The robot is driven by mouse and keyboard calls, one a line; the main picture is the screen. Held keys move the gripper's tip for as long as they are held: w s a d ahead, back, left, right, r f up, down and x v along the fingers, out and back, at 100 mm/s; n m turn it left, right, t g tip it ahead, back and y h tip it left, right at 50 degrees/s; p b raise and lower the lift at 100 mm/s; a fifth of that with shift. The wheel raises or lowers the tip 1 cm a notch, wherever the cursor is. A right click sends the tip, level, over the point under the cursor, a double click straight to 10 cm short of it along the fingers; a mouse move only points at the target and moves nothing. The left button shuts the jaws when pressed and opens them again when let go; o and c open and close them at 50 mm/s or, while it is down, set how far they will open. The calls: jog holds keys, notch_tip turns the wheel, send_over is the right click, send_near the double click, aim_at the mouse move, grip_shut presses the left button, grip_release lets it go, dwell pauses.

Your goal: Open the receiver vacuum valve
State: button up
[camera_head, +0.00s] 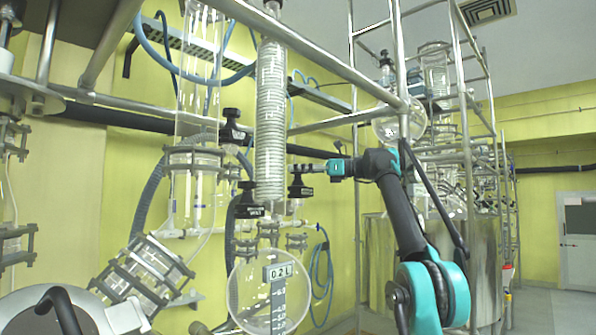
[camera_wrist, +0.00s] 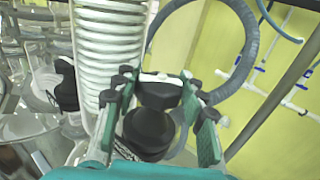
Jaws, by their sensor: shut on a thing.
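My gripper (camera_head: 303,170) reaches in from the right to a black valve knob (camera_head: 299,188) just right of the coiled glass condenser. In the wrist view, the two green-and-black fingers of my gripper (camera_wrist: 160,84) stand on either side of a black knob (camera_wrist: 149,131) and are shut on it. The fingers and the knob's own bulk hide the valve stem. I cannot tell from the knob how far the valve is turned. A round glass receiver (camera_head: 245,290) with a "0.2 L" label hangs below the condenser.
The coiled condenser (camera_head: 270,120) stands close left of my gripper. Other black knobs (camera_head: 233,130) (camera_head: 248,201) sit left of it. A metal frame rail (camera_head: 330,62) crosses above. A corrugated hose (camera_wrist: 247,45) loops behind the knob in the wrist view.

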dwell(0.4)
jog(key=o, duration=1.2)
jog(key=shift+s+m+t, duration=0.1)
jog(key=shift+m+t, duration=0.6)
jog(key=shift+t, duration=0.4)
